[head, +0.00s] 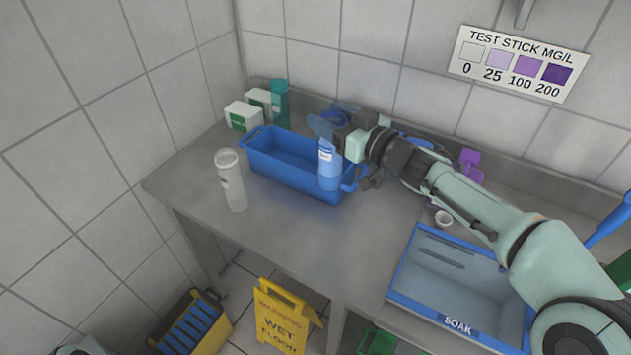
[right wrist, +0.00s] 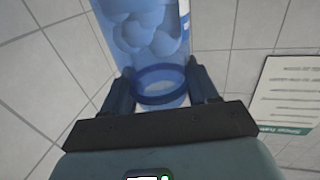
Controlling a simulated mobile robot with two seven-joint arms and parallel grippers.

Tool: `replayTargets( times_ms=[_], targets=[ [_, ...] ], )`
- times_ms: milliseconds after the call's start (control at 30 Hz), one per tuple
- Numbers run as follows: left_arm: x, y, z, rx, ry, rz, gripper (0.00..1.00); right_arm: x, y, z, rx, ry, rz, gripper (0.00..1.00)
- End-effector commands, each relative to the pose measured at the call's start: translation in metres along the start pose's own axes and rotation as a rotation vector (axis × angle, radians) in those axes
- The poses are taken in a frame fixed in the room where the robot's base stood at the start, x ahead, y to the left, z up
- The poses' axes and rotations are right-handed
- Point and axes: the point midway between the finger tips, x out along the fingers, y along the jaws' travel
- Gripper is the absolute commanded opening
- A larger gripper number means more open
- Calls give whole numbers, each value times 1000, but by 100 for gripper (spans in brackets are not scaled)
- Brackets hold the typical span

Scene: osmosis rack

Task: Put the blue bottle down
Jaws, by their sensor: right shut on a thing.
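The blue bottle (head: 329,168) is see-through with a white label and looks upright in the head view. It overlaps the right end of the blue bin (head: 290,180); I cannot tell whether its base touches anything. My right gripper (head: 334,132) is shut on the bottle near its top. In the right wrist view the bottle (right wrist: 150,38) sits between the two fingers (right wrist: 162,88), with round shapes showing through its wall. My left gripper is not in view.
A clear cup-like bottle (head: 233,183) stands left of the bin. A teal bottle (head: 280,105) and white-green boxes (head: 242,116) stand behind. The SOAK tray (head: 455,262) is at the right, with a small white cup (head: 443,217) nearby. The steel counter (head: 300,235) is clear in front of the bin.

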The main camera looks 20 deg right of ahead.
Motion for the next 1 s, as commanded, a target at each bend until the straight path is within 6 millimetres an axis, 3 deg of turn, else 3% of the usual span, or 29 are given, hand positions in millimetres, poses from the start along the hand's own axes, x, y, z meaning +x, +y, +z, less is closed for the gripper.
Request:
replayTargets(
  times_ms=[33,300,533,800,1000],
  targets=[
    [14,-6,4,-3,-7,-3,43,-1,0,23,4,-5,0,34],
    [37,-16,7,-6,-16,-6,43,0,0,82,3,-2,0,34],
    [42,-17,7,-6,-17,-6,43,0,0,99,1,0,0,34],
    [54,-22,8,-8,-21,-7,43,0,0,144,3,-1,-1,34],
    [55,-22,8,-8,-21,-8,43,0,0,150,-1,3,0,34]
  ],
)
